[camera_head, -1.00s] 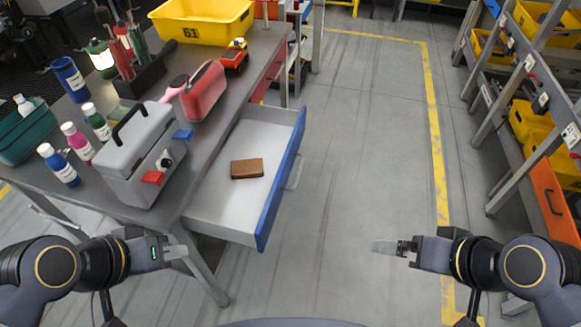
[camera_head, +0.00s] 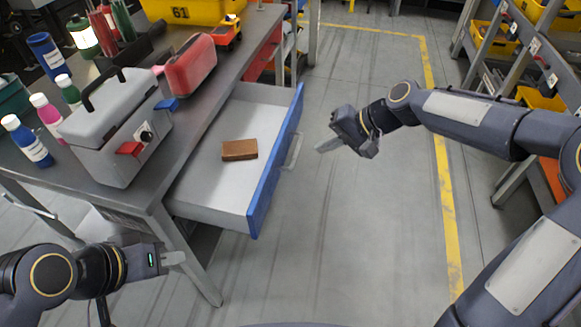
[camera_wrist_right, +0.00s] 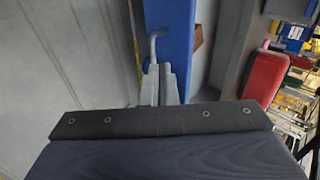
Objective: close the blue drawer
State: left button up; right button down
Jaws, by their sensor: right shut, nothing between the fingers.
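The blue drawer (camera_head: 276,165) is pulled out from the metal workbench, with its blue front facing right and a grey handle (camera_head: 293,151) on that front. A brown block (camera_head: 239,150) lies inside it. My right gripper (camera_head: 320,148) is shut and empty, just to the right of the handle, with its fingers pointing at the drawer front. In the right wrist view the fingers (camera_wrist_right: 165,86) are close to the handle (camera_wrist_right: 154,42) and overlap the blue front (camera_wrist_right: 176,28); I cannot tell if they touch. My left gripper (camera_head: 176,258) is at the lower left, below the bench, its jaw state unclear.
The workbench (camera_head: 163,188) carries a grey toolbox (camera_head: 110,130), several bottles, a red case (camera_head: 190,66) and a yellow bin (camera_head: 185,12). A shelf rack with yellow bins (camera_head: 540,100) stands at the right. The floor between is clear.

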aim_at(279, 163)
jog(key=shift+y, duration=0.3)
jog(key=x, duration=0.8)
jog(key=w+b+x, duration=0.1)
jog(key=x, duration=0.3)
jog(key=shift+w+d+f, duration=0.1)
jog(key=shift+w, duration=0.05)
pick_arm(q)
jog(key=shift+f, duration=0.65)
